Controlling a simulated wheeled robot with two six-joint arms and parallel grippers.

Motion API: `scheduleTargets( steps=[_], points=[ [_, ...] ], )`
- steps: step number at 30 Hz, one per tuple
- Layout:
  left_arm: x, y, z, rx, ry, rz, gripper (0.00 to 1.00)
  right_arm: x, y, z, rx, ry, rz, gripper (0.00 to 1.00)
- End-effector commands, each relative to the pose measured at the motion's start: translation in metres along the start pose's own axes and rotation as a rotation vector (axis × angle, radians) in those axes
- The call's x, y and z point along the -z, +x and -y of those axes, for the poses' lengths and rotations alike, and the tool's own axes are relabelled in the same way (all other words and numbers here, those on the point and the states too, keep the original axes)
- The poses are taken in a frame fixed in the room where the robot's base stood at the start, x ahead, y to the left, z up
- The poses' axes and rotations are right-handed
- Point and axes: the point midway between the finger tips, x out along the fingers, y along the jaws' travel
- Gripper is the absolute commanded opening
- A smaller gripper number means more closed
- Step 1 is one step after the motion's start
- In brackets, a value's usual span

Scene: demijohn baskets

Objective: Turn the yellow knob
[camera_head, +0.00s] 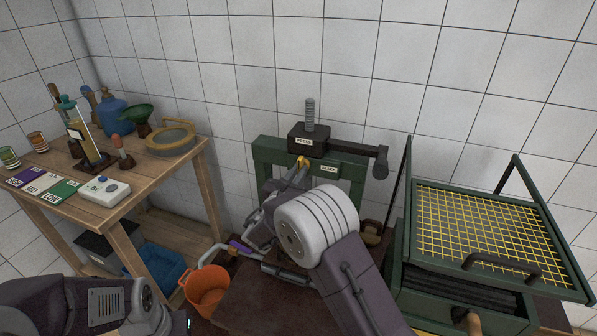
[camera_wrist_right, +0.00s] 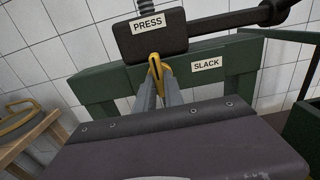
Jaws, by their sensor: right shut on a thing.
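The yellow knob (camera_head: 302,160) is on the front of the dark green press, just below the block labelled PRESS (camera_head: 304,140). My right gripper (camera_head: 297,173) reaches up to it from below, and its fingers are shut on the knob. In the right wrist view the yellow knob (camera_wrist_right: 154,66) shows between and above the tips of the grey right gripper (camera_wrist_right: 158,82). Part of the knob is hidden by the fingers. A SLACK label (camera_wrist_right: 207,64) is to the right of the knob. My left arm shows at the lower left, but its gripper is out of the picture.
A wooden table (camera_head: 140,190) at the left holds bottles, a funnel, coloured cards and a white device. A green frame with yellow mesh (camera_head: 480,225) is at the right. The press lever (camera_head: 378,160) sticks out right.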

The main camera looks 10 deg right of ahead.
Motion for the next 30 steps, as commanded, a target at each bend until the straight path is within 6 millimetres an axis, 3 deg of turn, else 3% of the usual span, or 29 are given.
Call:
scheduleTargets(
  steps=[14,15,17,26,30],
  points=[
    [0.0,0.0,0.0,0.0,0.0,0.0,0.0,0.002,0.0,0.0,0.0,-0.015,-0.004,0.0],
    [0.0,0.0,0.0,0.0,0.0,0.0,0.0,0.002,0.0,0.0,0.0,-0.015,-0.004,0.21],
    [0.0,0.0,0.0,0.0,0.0,0.0,0.0,0.002,0.0,0.0,0.0,-0.015,-0.004,0.35],
    [0.0,0.0,0.0,0.0,0.0,0.0,0.0,0.001,-0.001,0.0,-0.001,-0.012,-0.001,0.35],
    [0.0,0.004,0.0,0.0,0.0,0.0,0.0,0.002,-0.021,-0.001,-0.004,-0.013,-0.002,0.35]
  ],
)
